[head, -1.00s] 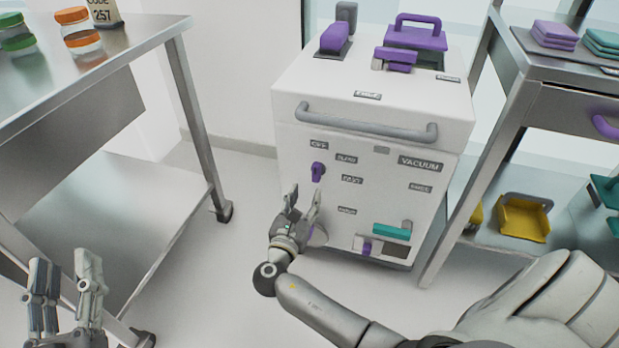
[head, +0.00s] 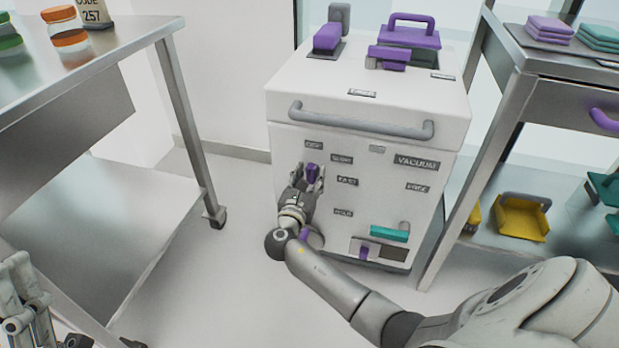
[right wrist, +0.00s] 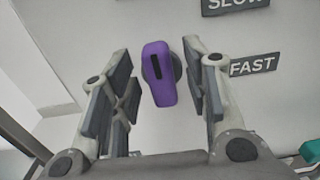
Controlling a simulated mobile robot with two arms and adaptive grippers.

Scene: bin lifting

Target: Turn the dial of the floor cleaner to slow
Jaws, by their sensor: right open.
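The floor cleaner (head: 290,165) is a white cabinet with a grey bar handle across its front. Its purple dial (head: 312,170) is on the upper left of the front, just below the OFF label (head: 314,145). The SLOW label (head: 342,159) and FAST label (head: 347,181) are to its right. In the right wrist view the dial (right wrist: 158,75) is a purple knob with a dark slot, between my open fingers. My right gripper (head: 312,178) is open around the dial, with no clear contact. My left gripper (head: 25,290) is at the lower left edge, partly cut off, its opening unclear.
A steel table (head: 120,35) with jars stands at the left. A steel cart (head: 505,75) with cloths and yellow and teal items stands close at the right. A teal lever (head: 389,233) is low on the cleaner. The floor between table and cleaner is clear.

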